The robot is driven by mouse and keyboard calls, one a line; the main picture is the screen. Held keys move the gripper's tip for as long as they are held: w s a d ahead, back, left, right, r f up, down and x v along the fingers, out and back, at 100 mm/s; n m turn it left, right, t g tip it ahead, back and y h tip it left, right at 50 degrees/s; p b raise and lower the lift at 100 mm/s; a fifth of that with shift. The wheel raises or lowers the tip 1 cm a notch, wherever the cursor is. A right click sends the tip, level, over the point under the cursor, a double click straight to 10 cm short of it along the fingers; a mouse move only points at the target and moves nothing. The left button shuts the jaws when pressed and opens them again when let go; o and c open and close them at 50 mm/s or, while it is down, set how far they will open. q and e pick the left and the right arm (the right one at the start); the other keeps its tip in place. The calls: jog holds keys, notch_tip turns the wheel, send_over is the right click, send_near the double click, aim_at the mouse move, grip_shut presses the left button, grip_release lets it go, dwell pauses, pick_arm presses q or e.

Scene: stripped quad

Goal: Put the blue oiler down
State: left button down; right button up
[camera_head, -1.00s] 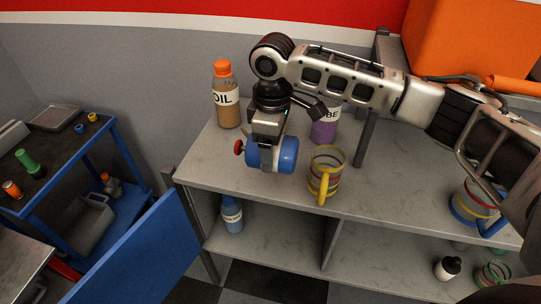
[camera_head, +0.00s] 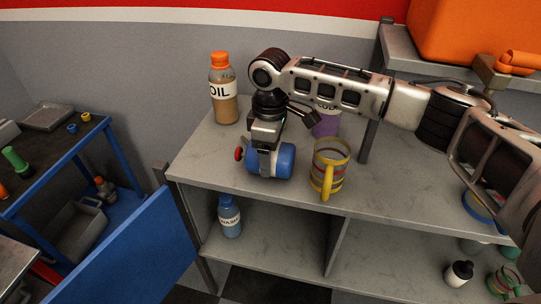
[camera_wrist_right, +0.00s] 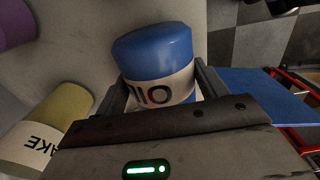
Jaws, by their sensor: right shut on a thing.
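The blue oiler (camera_head: 284,160) is a blue can with a red tip, lying on its side between the fingers of my right gripper (camera_head: 266,166). It is at the left part of the shelf's top board (camera_head: 200,163), low over it or on it; I cannot tell whether it touches. In the right wrist view the oiler (camera_wrist_right: 155,55) shows its blue end and a white label, with the gripper fingers (camera_wrist_right: 165,90) on both sides of it. My right gripper is shut on it. My left gripper is not in view.
An oil bottle with orange cap (camera_head: 223,95) stands behind left. A purple bottle (camera_head: 326,125) stands behind the arm. A striped mug with yellow handle (camera_head: 330,165) stands close to the right of the oiler. A blue panel (camera_head: 135,250) is at front left. The board's left front corner is clear.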

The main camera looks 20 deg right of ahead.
jog(key=o, duration=1.3)
jog(key=shift+f, duration=0.1)
jog(key=shift+o, duration=0.2)
